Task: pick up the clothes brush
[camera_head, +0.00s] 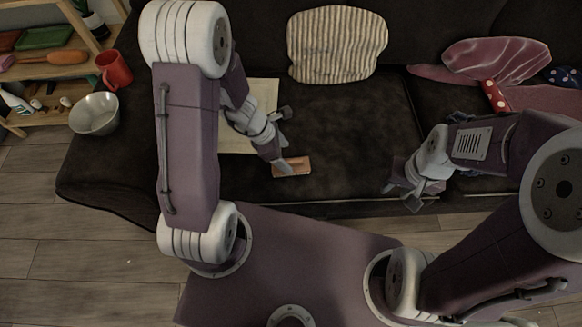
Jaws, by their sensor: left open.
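The clothes brush appears to be the small orange-brown block (293,167) lying on the dark sofa seat, close to its front edge. My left gripper (282,142) is open just above and to the left of the brush. One finger is beside the brush's left end, and I cannot tell whether it touches. The brush is not between closed jaws. My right gripper (402,190) is over the sofa's front edge, well to the right of the brush. Its finger gap is not clear from this angle, and I see nothing held in it.
A beige sheet (262,95) lies on the seat behind my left arm. A striped cushion (337,45) leans at the back. Pink cloth (497,62) lies at the right. A metal bowl (94,114) and red mug (114,70) are at the left. The middle seat (350,125) is clear.

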